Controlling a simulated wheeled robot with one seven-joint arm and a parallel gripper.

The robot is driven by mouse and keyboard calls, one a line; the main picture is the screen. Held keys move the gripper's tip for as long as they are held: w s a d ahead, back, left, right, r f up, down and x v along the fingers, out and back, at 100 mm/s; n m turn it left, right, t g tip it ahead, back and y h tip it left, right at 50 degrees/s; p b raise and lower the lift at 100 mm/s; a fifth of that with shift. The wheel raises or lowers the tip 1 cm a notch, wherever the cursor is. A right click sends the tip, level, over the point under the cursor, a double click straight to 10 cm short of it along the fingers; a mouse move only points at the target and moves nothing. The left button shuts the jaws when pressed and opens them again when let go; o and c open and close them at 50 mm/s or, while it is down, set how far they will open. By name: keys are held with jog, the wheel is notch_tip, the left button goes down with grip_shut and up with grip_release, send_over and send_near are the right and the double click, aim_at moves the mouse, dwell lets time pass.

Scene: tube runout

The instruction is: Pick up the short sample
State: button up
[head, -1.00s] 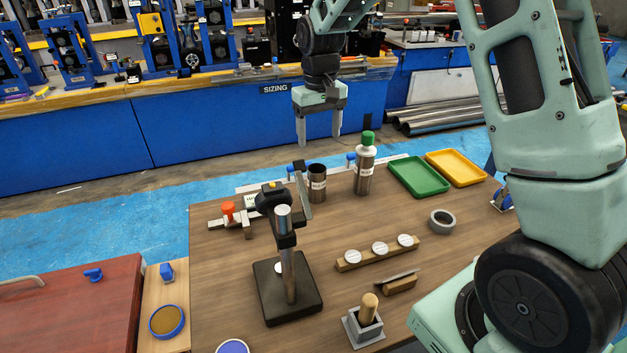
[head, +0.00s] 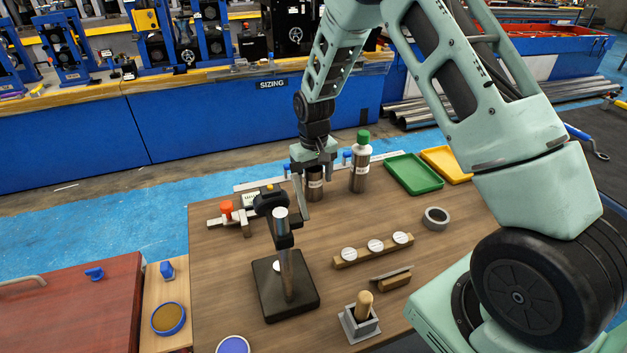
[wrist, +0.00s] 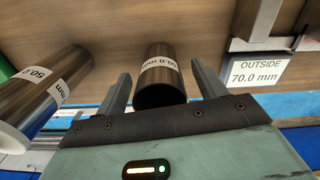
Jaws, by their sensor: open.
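The short sample (head: 315,192) is a dark brown tube with a white label, standing at the back of the wooden bench, partly hidden by my gripper in the head view. In the wrist view the short sample (wrist: 158,72) lies between my fingers, its dark open end towards me and its label reading 50.0 mm. My gripper (wrist: 162,82) is open, with a gap to the tube on each side. In the head view my gripper (head: 314,168) is over the tube's top, pointing down. The fingertips' depth along the tube is hard to tell.
A taller tube with a green cap (head: 361,165) stands close on the right; it also shows in the wrist view (wrist: 40,95). A gauge with a red knob (head: 227,208) lies left. A black stand (head: 287,285) is in front. Green (head: 413,174) and yellow (head: 447,163) trays lie right.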

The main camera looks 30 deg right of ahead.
jog(key=shift+f, duration=0.4)
jog(key=shift+c, duration=0.2)
jog(key=c, duration=1.1)
jog(key=shift+r, duration=0.1)
